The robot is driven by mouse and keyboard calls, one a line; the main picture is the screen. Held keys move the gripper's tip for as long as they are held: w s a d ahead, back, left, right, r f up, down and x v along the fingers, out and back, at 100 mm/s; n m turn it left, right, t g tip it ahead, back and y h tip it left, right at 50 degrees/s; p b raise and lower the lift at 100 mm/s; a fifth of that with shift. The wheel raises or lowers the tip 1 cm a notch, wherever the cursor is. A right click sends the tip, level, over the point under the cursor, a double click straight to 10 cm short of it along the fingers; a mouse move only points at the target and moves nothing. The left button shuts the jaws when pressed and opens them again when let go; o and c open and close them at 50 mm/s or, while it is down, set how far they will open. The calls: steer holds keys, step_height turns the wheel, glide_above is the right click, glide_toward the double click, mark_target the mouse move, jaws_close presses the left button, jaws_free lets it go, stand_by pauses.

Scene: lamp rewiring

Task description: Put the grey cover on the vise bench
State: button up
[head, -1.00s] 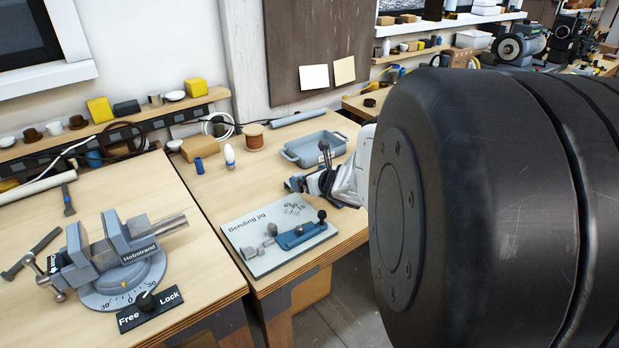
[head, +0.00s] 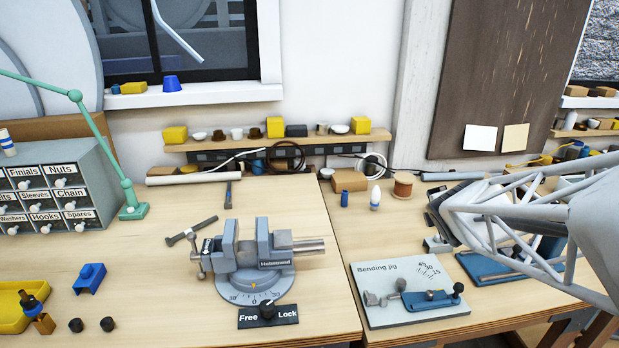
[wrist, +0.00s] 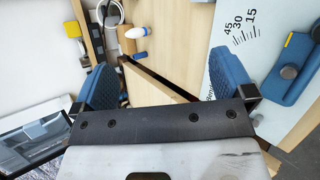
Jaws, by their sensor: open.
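The vise bench (head: 160,295) is the pale wooden table at left in the head view. I cannot pick out a grey cover for certain in either view. My gripper (head: 430,220) is over the right-hand bench, behind the bending jig, partly hidden by my arm. In the wrist view my gripper (wrist: 165,82) has its two blue pads wide apart with nothing held between them.
The bending jig (head: 385,312) lies at the right bench's front. A blue tray (head: 490,266) is partly behind my arm. A wooden spool (head: 403,186) and white bottle (head: 375,198) stand farther back. A drawer cabinet (head: 55,190) and green lamp arm (head: 105,140) are at left.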

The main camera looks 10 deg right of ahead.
mark_target(435, 240)
steer(key=s+a+r+m+g+y, duration=0.1)
steer(key=s+a+m+g+y, duration=0.1)
steer(key=s+a+m, duration=0.7)
steer(key=s+a+r+m+g+y, duration=0.2)
steer(key=s+a+m+g, duration=0.3)
steer(key=s+a+m, duration=0.4)
steer(key=s+a, duration=0.2)
steer(key=s, duration=0.3)
steer(key=shift+r, duration=0.2)
steer(key=c, duration=0.4)
steer(key=shift+c, duration=0.2)
steer(key=shift+w, duration=0.1)
steer(key=w+d+f+n+g+h, duration=0.1)
steer(key=w+d+f+n+h, duration=0.3)
steer(key=w, duration=0.7)
steer(key=w+d+f+n+g+h, duration=0.1)
steer(key=w+d+f+n+h, duration=0.4)
steer(key=w+d+f+n, duration=0.3)
steer(key=w+d+f+n+g+h, duration=0.1)
steer(key=w+d+f+n+h, duration=0.3)
steer(key=w+d, duration=0.6)
steer(key=shift+w+d+f+n, duration=0.15)
steer(key=shift+w+f+n, duration=0.2)
steer(key=shift+w+f, duration=0.4)
steer(key=shift+w+d+f+n, duration=0.1)
steer(key=shift+w+f+n, duration=0.3)
steer(key=shift+w, duration=0.6)
steer(key=shift+w+d+f+n, duration=0.15)
steer(key=shift+w+f+n, duration=0.1)
steer(key=shift+w+f, duration=0.55)
